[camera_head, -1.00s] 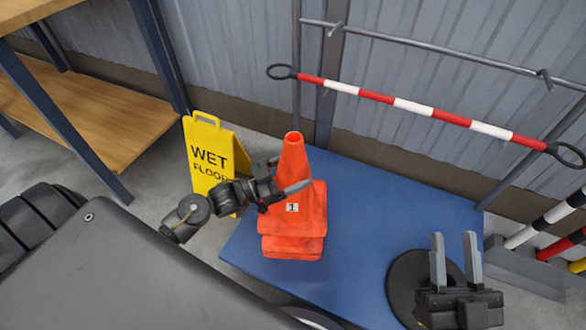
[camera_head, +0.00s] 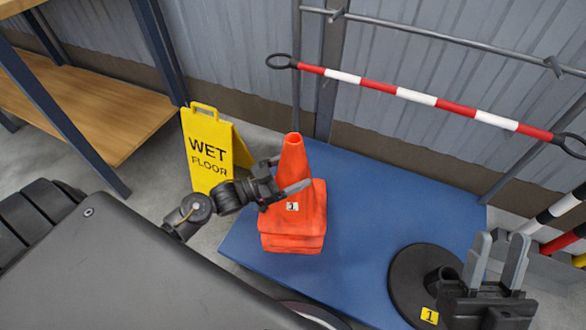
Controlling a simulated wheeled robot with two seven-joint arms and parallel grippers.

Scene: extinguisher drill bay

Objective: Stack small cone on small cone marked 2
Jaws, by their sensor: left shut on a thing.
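Two orange small cones stand one over the other on the blue platform. The upper cone (camera_head: 293,160) is upright and fitted over the lower cone (camera_head: 291,245), of which only the base edge shows. A small white label with a dark mark, too small to read surely, is on the front of the stack. My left gripper (camera_head: 288,178) reaches in from the left and is shut on the upper cone's body. I cannot tell whether the upper cone rests fully on the lower one. My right gripper (camera_head: 496,260) is open and empty at the lower right.
The blue platform (camera_head: 370,220) has free room right of the cones. A black round base (camera_head: 405,282) with a yellow tag 1 sits beside my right gripper. A yellow wet floor sign (camera_head: 207,150) stands left. A red-white bar (camera_head: 415,96) crosses behind; a wooden shelf (camera_head: 100,110) is far left.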

